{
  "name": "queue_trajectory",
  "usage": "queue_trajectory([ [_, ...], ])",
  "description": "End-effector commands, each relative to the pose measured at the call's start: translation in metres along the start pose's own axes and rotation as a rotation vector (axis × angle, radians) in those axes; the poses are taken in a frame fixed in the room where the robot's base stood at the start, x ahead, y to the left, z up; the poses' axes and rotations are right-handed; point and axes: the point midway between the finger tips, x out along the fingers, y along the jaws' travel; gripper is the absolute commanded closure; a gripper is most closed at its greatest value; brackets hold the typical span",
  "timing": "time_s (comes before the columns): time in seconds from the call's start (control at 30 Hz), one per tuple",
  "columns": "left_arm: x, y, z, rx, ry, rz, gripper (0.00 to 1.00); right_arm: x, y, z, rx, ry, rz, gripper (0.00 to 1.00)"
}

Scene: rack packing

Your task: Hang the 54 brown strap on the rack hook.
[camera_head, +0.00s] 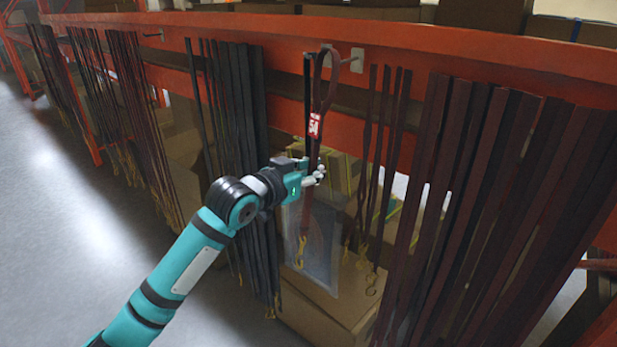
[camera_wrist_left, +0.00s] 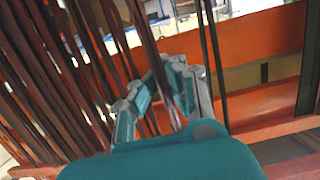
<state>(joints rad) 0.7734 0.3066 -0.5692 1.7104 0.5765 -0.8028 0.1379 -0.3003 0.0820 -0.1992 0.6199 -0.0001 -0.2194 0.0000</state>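The 54 brown strap (camera_head: 317,96) is upright with a slight tilt, its wide loop at the top and a red-and-white 54 tag (camera_head: 314,126) below it. Its loop is at the rack hook (camera_head: 345,61) on the orange beam; I cannot tell whether the hook passes through it. A gold clip (camera_head: 301,250) hangs at its lower end. My left gripper (camera_head: 317,173) is at the strap just below the tag. In the left wrist view, the left gripper's fingers (camera_wrist_left: 163,72) come together around the strap (camera_wrist_left: 170,100). My right gripper is not in view.
Dark straps (camera_head: 235,110) hang close on the left, thin brown straps (camera_head: 382,150) and a dense brown row (camera_head: 490,200) on the right. Cardboard boxes (camera_head: 325,315) stand behind and below. The grey floor (camera_head: 60,230) is clear at left.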

Motion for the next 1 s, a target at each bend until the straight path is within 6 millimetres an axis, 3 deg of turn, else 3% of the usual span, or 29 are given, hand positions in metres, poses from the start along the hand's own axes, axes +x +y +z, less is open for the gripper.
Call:
queue_trajectory([
  [0.63,0.039,0.002,-0.004,0.001,0.001,0.002,1.0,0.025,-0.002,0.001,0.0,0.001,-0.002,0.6],
  [1.0,0.053,0.002,0.005,0.001,0.0,0.001,1.0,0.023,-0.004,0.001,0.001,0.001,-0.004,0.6],
])
